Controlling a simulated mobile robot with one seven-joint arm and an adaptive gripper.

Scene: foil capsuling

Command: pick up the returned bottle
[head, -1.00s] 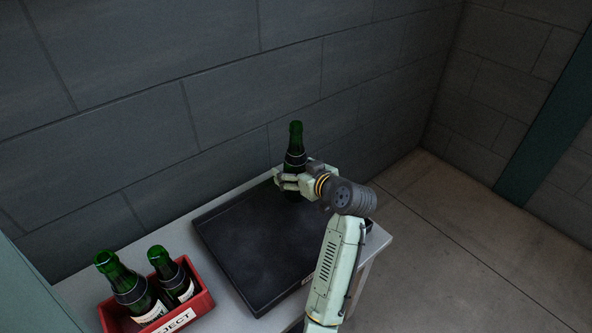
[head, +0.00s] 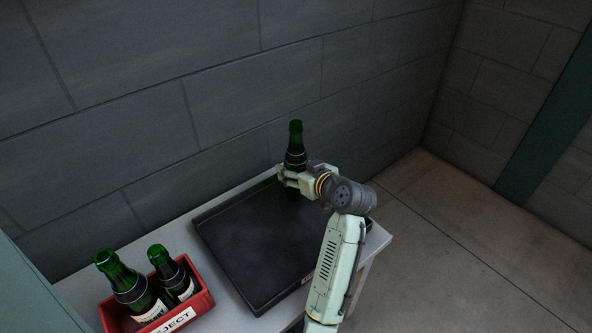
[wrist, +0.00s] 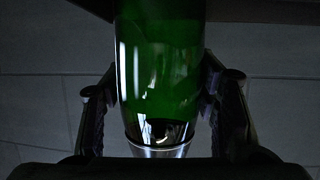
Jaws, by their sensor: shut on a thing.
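A dark green bottle (head: 295,148) stands upright at the far end of the black tray (head: 250,262) in the head view. My gripper (head: 283,177) is shut on it, around its body, coming from the right. My gripper hides part of the bottle's lower body, and I cannot tell whether its base touches the tray. In the wrist view the green glass (wrist: 160,70) fills the middle, with one finger against each side.
A red crate (head: 205,303) marked as reject holds two green bottles (head: 128,284) at the lower left. The tray lies on a light table (head: 180,240) against a grey block wall (head: 150,100). The tray's middle is clear.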

